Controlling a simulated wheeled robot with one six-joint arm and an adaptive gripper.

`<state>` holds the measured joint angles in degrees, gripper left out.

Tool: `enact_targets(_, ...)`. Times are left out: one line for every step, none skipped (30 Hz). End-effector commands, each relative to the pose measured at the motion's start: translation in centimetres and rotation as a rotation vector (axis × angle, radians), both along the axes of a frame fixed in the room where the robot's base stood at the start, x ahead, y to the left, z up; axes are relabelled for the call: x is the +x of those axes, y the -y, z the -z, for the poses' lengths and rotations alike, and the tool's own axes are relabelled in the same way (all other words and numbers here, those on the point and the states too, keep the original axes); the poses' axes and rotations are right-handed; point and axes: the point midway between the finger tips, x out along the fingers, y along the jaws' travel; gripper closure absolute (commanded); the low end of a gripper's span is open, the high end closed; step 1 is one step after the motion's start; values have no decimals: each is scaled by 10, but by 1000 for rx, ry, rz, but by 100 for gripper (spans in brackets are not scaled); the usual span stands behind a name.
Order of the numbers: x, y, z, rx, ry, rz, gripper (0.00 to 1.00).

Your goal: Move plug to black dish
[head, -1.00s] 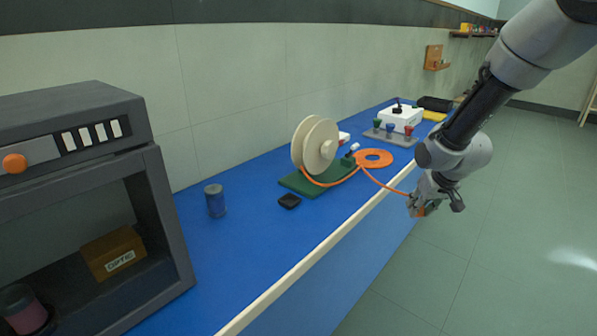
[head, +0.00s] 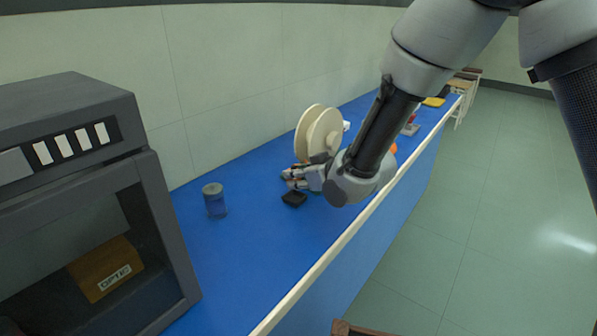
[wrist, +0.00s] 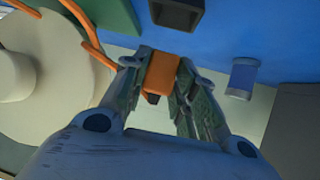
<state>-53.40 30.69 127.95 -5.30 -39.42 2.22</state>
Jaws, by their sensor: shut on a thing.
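My gripper (head: 288,178) is over the blue bench, in front of the spool and just behind and left of the black dish in the head view. In the wrist view, my gripper (wrist: 160,85) is shut on the orange plug (wrist: 161,72), which has a dark tip. The plug is hard to make out in the head view. The small square black dish (head: 294,199) sits on the bench. It also shows in the wrist view (wrist: 157,14), beyond the plug at the top edge and apart from it.
A cream spool (head: 322,133) stands close behind my gripper. Orange cable (wrist: 92,42) runs beside the spool in the wrist view. A blue can (head: 214,203) stands left of the dish, near a dark grey cabinet (head: 165,225). Blue bench top between can and dish is clear.

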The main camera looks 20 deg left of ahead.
Motion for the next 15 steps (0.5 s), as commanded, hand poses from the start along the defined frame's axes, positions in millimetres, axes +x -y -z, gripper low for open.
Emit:
enact_targets(0, 0, 7, -2, -1, 0, 99)
enact_targets(0, 1, 10, -1, -2, 0, 99)
enact_targets(0, 1, 15, -3, -2, 1, 99)
enact_targets(0, 1, 18, -2, -2, 1, 99)
enact_targets(0, 1, 21, -1, -1, 1, 99)
enact_targets(0, 1, 25, -2, -2, 1, 99)
enact_targets(0, 1, 28, -2, -2, 1, 99)
enact_targets(0, 1, 31, -2, -2, 1, 99)
enact_targets(0, 1, 33, -1, -1, 1, 99)
enact_targets(0, 1, 35, -1, -1, 1, 99)
enact_targets(0, 1, 37, -1, -1, 1, 99)
enact_targets(0, 1, 40, -1, -1, 1, 99)
enact_targets(0, 1, 41, -3, -1, 1, 99)
enact_targets(0, 1, 42, -2, -1, 1, 99)
enact_targets(0, 1, 43, -2, 0, 2, 99)
